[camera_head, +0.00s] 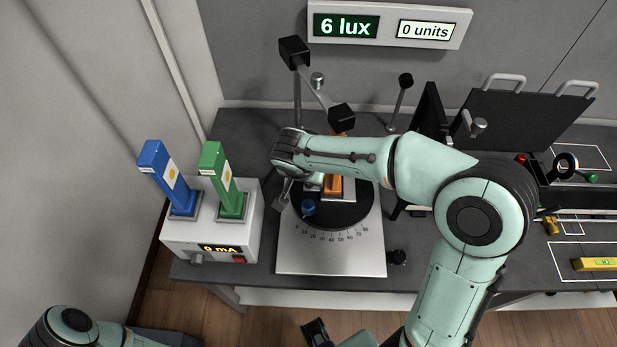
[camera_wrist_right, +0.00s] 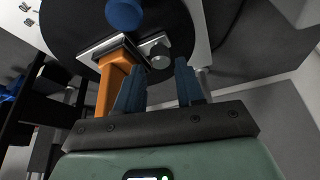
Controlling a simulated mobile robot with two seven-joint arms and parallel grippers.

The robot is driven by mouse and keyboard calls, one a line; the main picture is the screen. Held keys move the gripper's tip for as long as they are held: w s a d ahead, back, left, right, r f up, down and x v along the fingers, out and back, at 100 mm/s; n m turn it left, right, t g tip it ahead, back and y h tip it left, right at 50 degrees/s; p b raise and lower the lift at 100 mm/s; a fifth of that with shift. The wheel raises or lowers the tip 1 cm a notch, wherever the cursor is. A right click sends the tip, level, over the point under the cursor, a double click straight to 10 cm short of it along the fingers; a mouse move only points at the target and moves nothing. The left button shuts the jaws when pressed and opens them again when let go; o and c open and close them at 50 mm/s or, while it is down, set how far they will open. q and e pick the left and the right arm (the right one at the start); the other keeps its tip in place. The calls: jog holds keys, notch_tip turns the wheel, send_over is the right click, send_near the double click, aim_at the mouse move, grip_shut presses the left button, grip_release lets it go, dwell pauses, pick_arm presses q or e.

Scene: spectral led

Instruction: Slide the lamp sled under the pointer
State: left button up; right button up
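The orange lamp sled (camera_head: 333,186) sits on a silver plate on the round black turntable (camera_head: 327,215). My right arm partly covers it in the head view. In the right wrist view the orange part (camera_wrist_right: 116,75) is left of my right gripper (camera_wrist_right: 156,68). Its two dark blue fingers are apart, with a small grey knob (camera_wrist_right: 160,55) showing beyond the gap. I see no contact with the knob. A blue knob (camera_head: 308,207) stands at the turntable's front and also shows in the wrist view (camera_wrist_right: 123,13). I cannot clearly identify the pointer. My left gripper is not identifiable in view.
A degree scale lies on the silver base (camera_head: 330,262). A white supply box (camera_head: 210,222) with blue and green lamp modules stands left. The wall display (camera_head: 388,25) reads 6 lux and 0 units. Black posts and panels (camera_head: 525,115) crowd the right.

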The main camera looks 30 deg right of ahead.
jog(key=shift+x, duration=1.5)
jog(key=shift+c, duration=0.3)
grip_shut()
jog(key=shift+w+a+f+b, duration=0.1)
jog(key=shift+w+a+b, duration=0.15)
jog(key=shift+a+b, duration=0.25)
jog(key=shift+w+a+b, duration=0.2)
jog(key=shift+b, duration=0.25)
jog(key=shift+o, duration=0.3)
grip_release()
